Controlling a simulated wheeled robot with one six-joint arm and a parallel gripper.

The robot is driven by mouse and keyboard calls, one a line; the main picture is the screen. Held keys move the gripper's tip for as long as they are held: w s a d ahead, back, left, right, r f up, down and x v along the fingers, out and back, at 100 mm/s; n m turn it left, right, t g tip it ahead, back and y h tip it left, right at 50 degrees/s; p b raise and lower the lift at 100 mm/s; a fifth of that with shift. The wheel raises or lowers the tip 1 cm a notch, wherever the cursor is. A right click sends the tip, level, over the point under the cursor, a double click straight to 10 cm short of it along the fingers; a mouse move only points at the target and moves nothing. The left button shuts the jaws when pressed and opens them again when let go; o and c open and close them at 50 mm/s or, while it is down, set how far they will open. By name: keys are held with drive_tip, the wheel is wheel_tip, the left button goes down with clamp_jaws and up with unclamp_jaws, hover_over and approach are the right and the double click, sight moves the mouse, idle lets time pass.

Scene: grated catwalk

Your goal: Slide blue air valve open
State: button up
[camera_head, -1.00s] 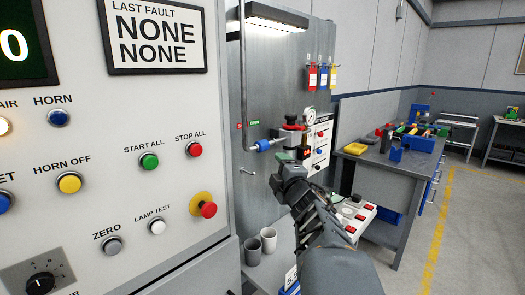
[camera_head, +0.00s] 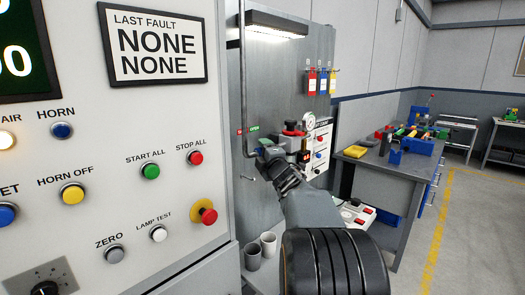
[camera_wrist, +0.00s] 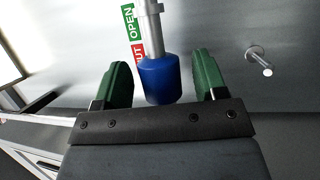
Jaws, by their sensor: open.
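The blue air valve (camera_wrist: 158,80) is a blue sleeve on a silver pipe in the wrist view. It sits between the two green fingertips of my gripper (camera_wrist: 162,82), with a gap on each side. My gripper is open. Beside the pipe is a label with a green OPEN part (camera_wrist: 130,22) and a red part, partly hidden, reading "UT". The sleeve is beside the red part. In the head view, my gripper (camera_head: 268,153) is at the pipe's lower end and mostly hides the valve.
A regulator with a gauge (camera_head: 309,121) stands just right of my gripper. A metal peg (camera_wrist: 260,60) sticks out of the panel. Two cups (camera_head: 260,250) stand below. The control panel (camera_head: 130,120) is close at left. A workbench (camera_head: 385,170) with tools is at right.

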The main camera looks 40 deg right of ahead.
drive_tip(key=shift+w, duration=0.45)
drive_tip(key=shift+c, duration=0.4)
